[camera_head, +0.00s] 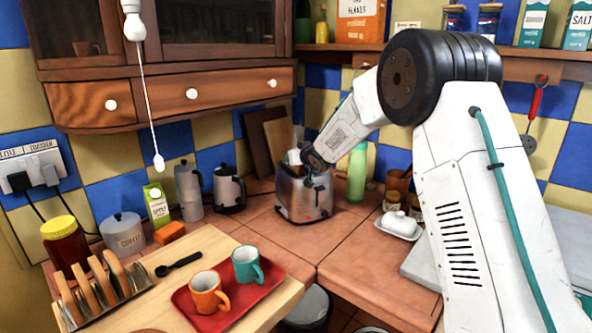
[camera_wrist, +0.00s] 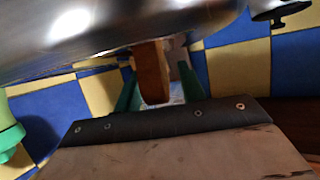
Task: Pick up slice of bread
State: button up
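The silver toaster (camera_head: 303,200) stands on the tiled counter near the middle of the head view. My gripper (camera_head: 296,157) is over its top, and the fingers are mostly hidden there. In the wrist view, a brown slab that looks like a slice of bread (camera_wrist: 152,72) sticks out of the toaster's metal body (camera_wrist: 120,28). My two green fingers (camera_wrist: 160,88) stand on either side of it, with a gap showing on the right. The gripper looks open; contact on the left side cannot be told. More bread slices (camera_head: 97,283) stand in a rack at the left.
A red tray (camera_head: 268,296) with an orange mug (camera_head: 206,292) and a teal mug (camera_head: 247,264) sits on the wooden board. A kettle (camera_head: 229,190), green bottle (camera_head: 357,172) and white butter dish (camera_head: 399,225) stand around the toaster. Cabinets (camera_head: 190,95) hang above.

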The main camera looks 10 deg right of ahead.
grip_shut()
jog(key=shift+r, duration=0.15)
